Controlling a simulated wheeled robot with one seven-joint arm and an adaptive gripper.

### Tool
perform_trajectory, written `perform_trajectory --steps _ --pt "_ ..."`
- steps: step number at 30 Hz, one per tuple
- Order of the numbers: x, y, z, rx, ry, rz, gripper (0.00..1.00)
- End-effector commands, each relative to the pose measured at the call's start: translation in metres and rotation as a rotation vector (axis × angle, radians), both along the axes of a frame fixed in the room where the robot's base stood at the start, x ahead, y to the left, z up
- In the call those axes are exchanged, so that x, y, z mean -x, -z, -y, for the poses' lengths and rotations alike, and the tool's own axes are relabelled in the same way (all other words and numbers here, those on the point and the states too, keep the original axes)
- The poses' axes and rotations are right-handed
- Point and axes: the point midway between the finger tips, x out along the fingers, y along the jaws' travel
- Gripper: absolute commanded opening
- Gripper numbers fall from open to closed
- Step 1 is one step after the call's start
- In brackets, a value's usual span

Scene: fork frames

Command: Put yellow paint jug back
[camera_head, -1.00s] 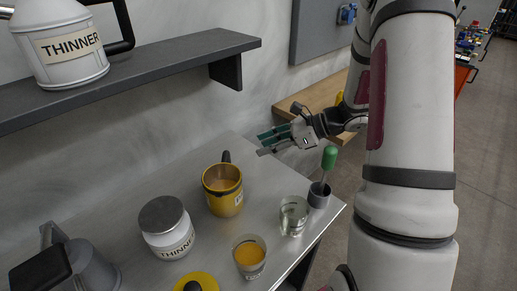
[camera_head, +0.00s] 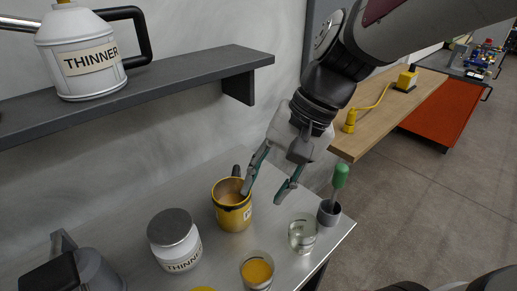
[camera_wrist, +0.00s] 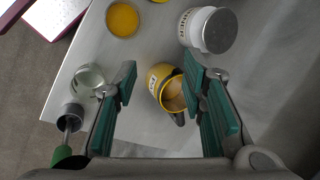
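The yellow paint jug (camera_head: 231,217) stands upright on the metal table, its dark handle on the far side in the head view. In the wrist view the jug (camera_wrist: 161,82) lies between my two fingers, closer to the right finger, with its dark handle (camera_wrist: 179,119) toward the palm. My gripper (camera_head: 263,194) is open and empty, pointing down just above and to the right of the jug in the head view. In the wrist view both green-padded fingers of my gripper (camera_wrist: 160,72) are spread apart. I cannot tell whether a finger touches the jug.
On the metal table (camera_head: 130,226) stand a white thinner jar (camera_head: 174,238), a glass of orange paint (camera_head: 257,271), a clear glass (camera_head: 302,234) and a grey cup (camera_head: 329,212) with a green-handled tool (camera_head: 340,178). A wall shelf (camera_head: 180,84) holds a thinner can (camera_head: 80,55).

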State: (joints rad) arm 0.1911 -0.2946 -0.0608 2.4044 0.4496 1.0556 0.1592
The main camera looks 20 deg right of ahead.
Motion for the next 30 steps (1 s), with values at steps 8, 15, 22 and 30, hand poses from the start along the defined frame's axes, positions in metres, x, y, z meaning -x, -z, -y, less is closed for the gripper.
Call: perform_trajectory --steps 8,15,22,30 --pt "0.045 -0.019 0.012 0.316 -0.344 0.226 0.38" --pt "0.062 -0.03 0.025 0.501 -0.515 0.347 0.38" --pt "0.064 -0.032 0.029 0.539 -0.547 0.37 0.38" --pt "0.064 -0.032 0.029 0.537 -0.545 0.368 0.38"
